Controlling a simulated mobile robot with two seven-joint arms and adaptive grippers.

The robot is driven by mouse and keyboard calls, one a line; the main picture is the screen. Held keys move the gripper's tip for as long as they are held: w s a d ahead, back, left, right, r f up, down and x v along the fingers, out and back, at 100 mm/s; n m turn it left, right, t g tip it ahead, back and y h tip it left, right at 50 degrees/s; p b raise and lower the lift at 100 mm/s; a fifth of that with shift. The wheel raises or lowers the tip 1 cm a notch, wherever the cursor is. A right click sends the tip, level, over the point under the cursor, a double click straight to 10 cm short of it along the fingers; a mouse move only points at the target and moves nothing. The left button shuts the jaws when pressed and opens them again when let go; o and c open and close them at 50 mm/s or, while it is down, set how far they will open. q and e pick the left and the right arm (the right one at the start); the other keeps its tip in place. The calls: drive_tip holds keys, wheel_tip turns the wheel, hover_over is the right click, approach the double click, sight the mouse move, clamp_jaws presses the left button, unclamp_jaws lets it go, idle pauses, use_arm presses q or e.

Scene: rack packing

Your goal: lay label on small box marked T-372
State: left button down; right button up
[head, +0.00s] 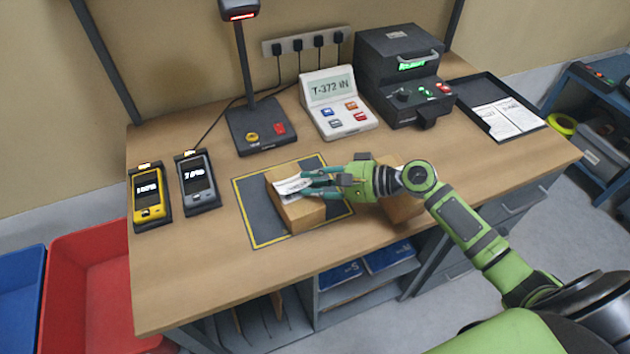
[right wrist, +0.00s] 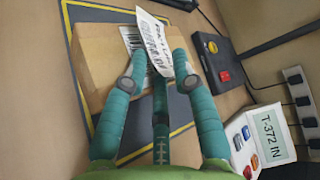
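A small cardboard box (head: 299,213) sits on the dark, yellow-edged mat (head: 257,217); I cannot read a mark on it. A white printed label (head: 291,187) is at my right gripper's (head: 304,185) fingertips, just over the box top. In the right wrist view, the label (right wrist: 154,40) stands up between the fingers (right wrist: 153,74), tilted over the box (right wrist: 95,55). The fingers look closed on its lower end. A second white barcode piece shows behind it at the box top; I cannot tell if it is separate. My left gripper is out of view.
A display unit (head: 335,103) reads T-372 IN. Behind stand a scanner post (head: 247,90) and a black printer (head: 402,75). Two handhelds, yellow (head: 149,198) and grey (head: 197,182), lie left. Another box (head: 402,207) is partly hidden by my right wrist. A tray (head: 487,95) holds papers.

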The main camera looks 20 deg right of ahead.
drive_tip(key=shift+s+d+p, duration=0.15)
drive_tip(key=shift+s+p, duration=0.15)
drive_tip(key=shift+s, duration=0.4)
drive_tip(key=shift+s+d+p, duration=0.1)
drive_tip(key=shift+s+p, duration=0.15)
drive_tip(key=shift+s, duration=0.45)
drive_tip(key=o, duration=0.6)
drive_tip(key=shift+c, duration=0.2)
drive_tip(key=shift+f, duration=0.1)
drive_tip(key=shift+s+d, duration=0.15)
drive_tip(key=v, duration=1.1)
drive_tip(key=shift+d+r, duration=0.25)
drive_tip(key=shift+r, duration=0.05)
drive_tip(key=shift+s, duration=0.1)
